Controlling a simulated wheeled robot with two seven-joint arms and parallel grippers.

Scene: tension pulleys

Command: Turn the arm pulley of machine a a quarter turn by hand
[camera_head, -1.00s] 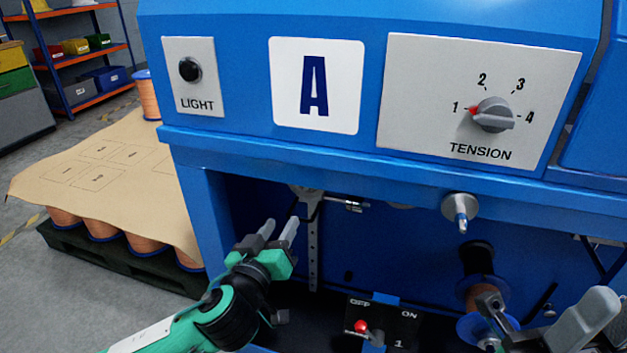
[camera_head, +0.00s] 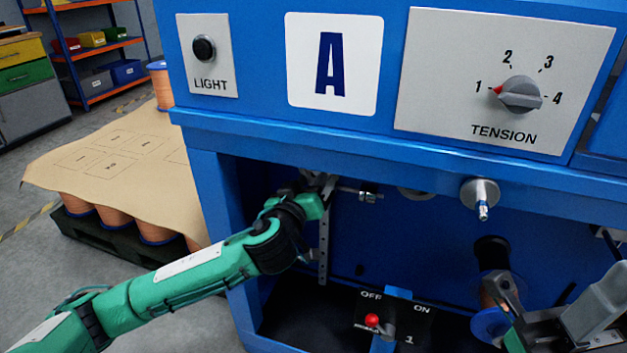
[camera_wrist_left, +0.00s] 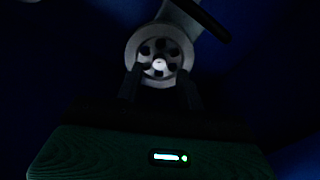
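The arm pulley (camera_wrist_left: 159,55) of machine A shows in the left wrist view as a pale, spoked wheel with a bright hub, mounted on a grey arm. My left gripper (camera_wrist_left: 160,78) has its two dark fingers apart, one at each lower side of the pulley. I cannot tell whether they touch its rim. In the head view my left gripper (camera_head: 318,188) reaches into the blue machine's recess, and the pulley is hidden there. My right gripper (camera_head: 545,305) is at the lower right, its grey fingers apart and nothing seen between them.
The machine's blue overhang (camera_head: 330,140) is just above my left gripper. Below is an OFF/ON switch box (camera_head: 410,318) with a red-tipped lever. A copper spool (camera_head: 492,290) is near my right gripper. The TENSION knob (camera_head: 520,95) points at 1.

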